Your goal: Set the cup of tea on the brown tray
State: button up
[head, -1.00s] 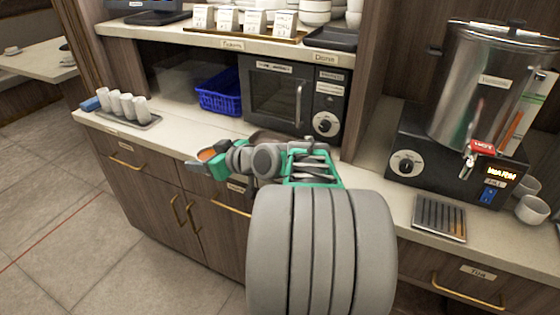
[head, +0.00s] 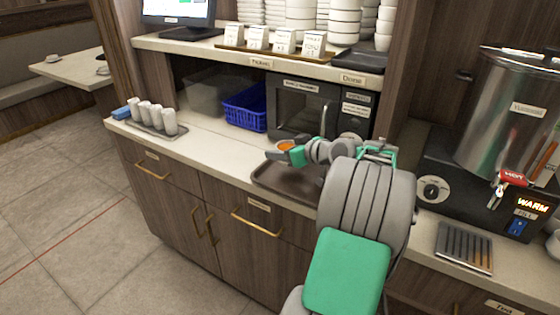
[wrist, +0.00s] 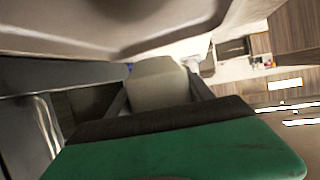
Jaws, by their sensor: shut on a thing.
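The cup of tea (head: 286,146), with orange-brown tea showing at its top, is held upright at my gripper (head: 283,154). The green and dark fingers are shut on it and hide most of its side. The brown tray (head: 272,181) lies on the counter in front of the microwave. In the head view the cup appears over the tray's back left part; I cannot tell its height above it. My arm hides the tray's right part. In the wrist view a green finger (wrist: 180,150) fills the bottom, and a large pale surface crosses the top.
The microwave (head: 300,108) and a blue basket (head: 245,107) stand behind the cup. A small tray with several white cups (head: 157,117) is at the counter's left. A hot-water urn (head: 510,120) and drip grate (head: 464,246) are at the right. The counter left of the brown tray is clear.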

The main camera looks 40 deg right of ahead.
aim_at(280, 169)
jog(key=f, duration=0.1)
jog(key=w+f, duration=0.1)
jog(key=f, duration=0.2)
jog(key=shift+w+d+f, duration=0.25)
jog(key=shift+w, duration=0.05)
jog(key=shift+f, duration=0.35)
jog(key=o, duration=1.6)
jog(key=shift+s, duration=0.1)
jog(key=shift+r, duration=0.1)
jog(key=shift+r, duration=0.2)
jog(key=v, duration=1.1)
jog(key=shift+s, duration=0.45)
